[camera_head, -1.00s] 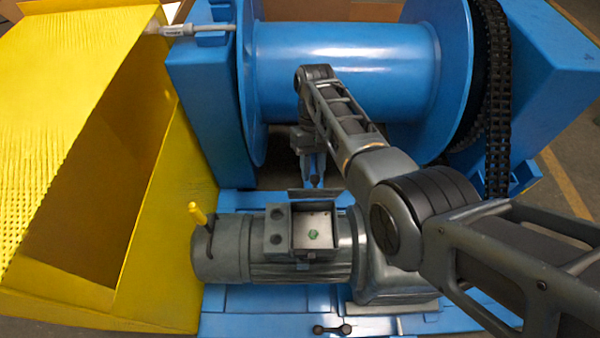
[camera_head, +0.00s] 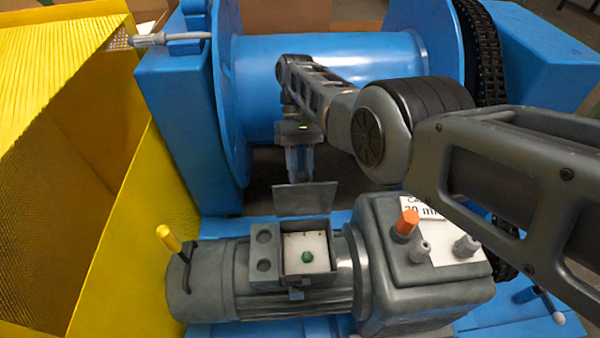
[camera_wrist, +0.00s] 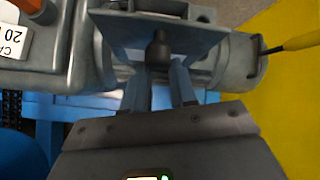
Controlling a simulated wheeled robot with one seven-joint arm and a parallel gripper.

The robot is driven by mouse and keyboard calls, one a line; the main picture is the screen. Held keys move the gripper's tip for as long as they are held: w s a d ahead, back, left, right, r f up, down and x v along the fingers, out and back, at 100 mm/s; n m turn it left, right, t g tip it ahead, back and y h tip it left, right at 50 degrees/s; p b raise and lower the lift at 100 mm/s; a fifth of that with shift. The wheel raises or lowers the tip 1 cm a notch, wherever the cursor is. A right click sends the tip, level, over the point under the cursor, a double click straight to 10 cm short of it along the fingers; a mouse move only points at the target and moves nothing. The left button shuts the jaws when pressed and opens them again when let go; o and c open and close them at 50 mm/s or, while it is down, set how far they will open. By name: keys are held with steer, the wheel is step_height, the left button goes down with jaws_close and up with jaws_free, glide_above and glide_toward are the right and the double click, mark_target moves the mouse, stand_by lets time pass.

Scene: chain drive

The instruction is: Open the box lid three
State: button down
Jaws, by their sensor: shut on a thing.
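The box lid is a flat grey plate (camera_head: 304,199). It stands steeply tilted behind the terminal box (camera_head: 264,262) on the grey motor, with a visible gap between plate and box. The box is uncovered, showing a pale inside with a green part (camera_head: 307,257). My gripper (camera_head: 299,172) is behind the plate with its blue fingers pointing down. In the wrist view, my gripper (camera_wrist: 160,82) is shut on a dark knob (camera_wrist: 159,50) at the lid (camera_wrist: 195,42). The fingertips are partly hidden by the plate and knob.
A blue drum (camera_head: 340,75) stands close behind my gripper, with a chain (camera_head: 484,50) at its right. A yellow guard (camera_head: 140,240) is at left. A yellow-handled lever (camera_head: 169,238) and an orange-capped fitting (camera_head: 406,222) stick up.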

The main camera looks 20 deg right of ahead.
steer(key=shift+s+d+f, duration=0.3)
steer(key=shift+d, duration=0.15)
steer(key=c, duration=0.9)
jaws_free()
steer(key=shift+w+r, duration=0.1)
steer(key=shift+r, duration=0.1)
steer(key=shift+a, duration=0.1)
step_height(320, 180, up, 4)
steer(key=p, duration=0.4)
steer(key=shift+r+p, duration=0.25)
steer(key=shift+p, duration=0.1)
steer(key=s+d+r+p, duration=0.5)
steer(key=d+p, duration=0.5)
steer(key=p, duration=0.4)
steer(key=shift+d+r+p, duration=0.3)
steer(key=shift+r, duration=0.45)
